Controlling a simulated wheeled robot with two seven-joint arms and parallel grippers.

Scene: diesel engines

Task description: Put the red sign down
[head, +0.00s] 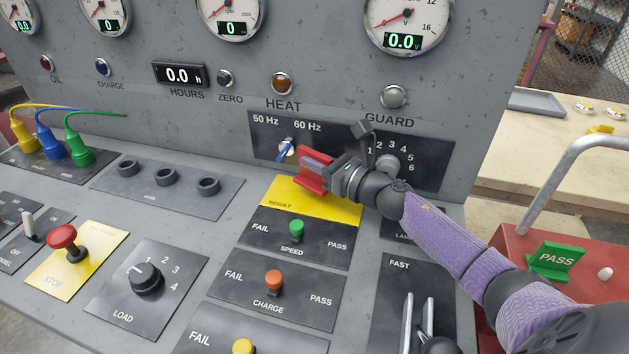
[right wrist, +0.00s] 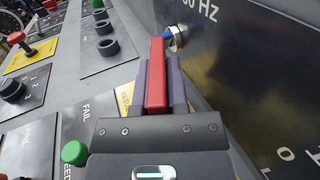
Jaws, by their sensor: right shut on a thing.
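The red sign (head: 313,184) is at the yellow RESULT plate (head: 288,205) on the console, just in front of the upright panel. My right gripper (head: 326,170) reaches in from the right and is shut on the sign. In the right wrist view the red sign (right wrist: 157,75) is a narrow red bar clamped between the two purple-grey fingers of my right gripper (right wrist: 157,88). The sign's lower edge looks close to the plate; I cannot tell whether it touches. Its face is partly hidden. My left gripper is not in view.
A blue-tipped 50/60 Hz switch (head: 286,147) sits right behind the sign. A green SPEED knob (head: 296,228) and an orange CHARGE knob (head: 274,281) stand in front. A green PASS sign (head: 555,260) stands on a red box (head: 520,245) at right.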

